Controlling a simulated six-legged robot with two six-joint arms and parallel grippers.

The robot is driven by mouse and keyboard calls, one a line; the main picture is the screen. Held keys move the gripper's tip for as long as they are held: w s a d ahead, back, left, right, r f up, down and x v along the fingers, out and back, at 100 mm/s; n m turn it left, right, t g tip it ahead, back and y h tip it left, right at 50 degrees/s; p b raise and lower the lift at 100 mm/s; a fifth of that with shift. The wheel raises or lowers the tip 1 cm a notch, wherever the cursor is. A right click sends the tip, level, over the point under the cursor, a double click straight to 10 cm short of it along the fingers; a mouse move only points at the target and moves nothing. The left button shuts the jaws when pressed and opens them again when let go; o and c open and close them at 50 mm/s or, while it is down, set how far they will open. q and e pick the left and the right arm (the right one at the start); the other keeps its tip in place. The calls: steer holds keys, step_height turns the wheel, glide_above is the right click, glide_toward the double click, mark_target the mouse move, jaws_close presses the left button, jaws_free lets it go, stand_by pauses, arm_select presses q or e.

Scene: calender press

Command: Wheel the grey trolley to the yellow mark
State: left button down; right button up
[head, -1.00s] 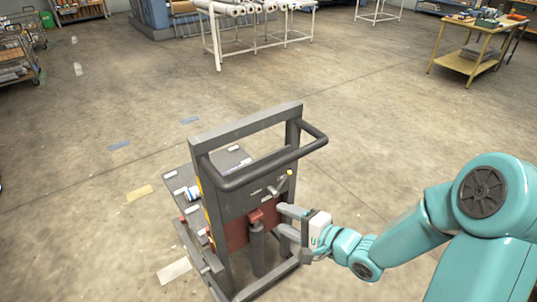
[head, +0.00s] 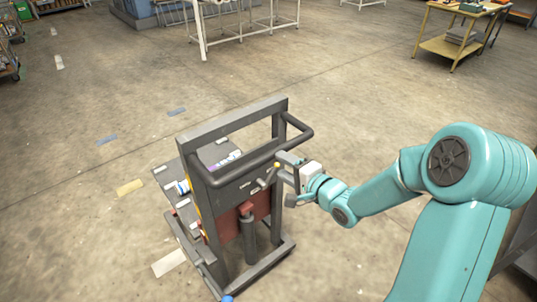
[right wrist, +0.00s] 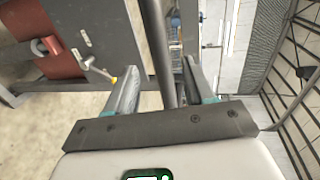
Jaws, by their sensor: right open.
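The grey trolley (head: 230,135) stands upright on the floor, with a bar handle (head: 296,141) on my side and a low platform (head: 193,228) behind its frame. My right gripper (head: 289,167) is open at the right part of the handle. In the right wrist view the dark handle bar (right wrist: 160,55) runs between the spread fingers (right wrist: 160,88), not clamped. A small lever with a yellow tip (right wrist: 114,80) is just left of the fingers. The yellow mark (head: 129,187) is a short floor strip left of the trolley. My left gripper is not in view.
Blue strips (head: 176,112) and a white strip (head: 168,263) also lie on the floor. A white-framed rack (head: 204,40) stands at the back, and a yellow table (head: 455,48) at back right. The floor around the trolley's left and far side is clear.

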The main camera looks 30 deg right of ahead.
mark_target(272, 159)
steer(key=p+x, duration=0.1)
steer(key=x, duration=0.6)
steer(key=shift+w, duration=0.15)
steer(key=shift+f, duration=0.1)
steer(key=shift+c, duration=0.3)
steer(key=shift+w, duration=0.1)
jaws_close()
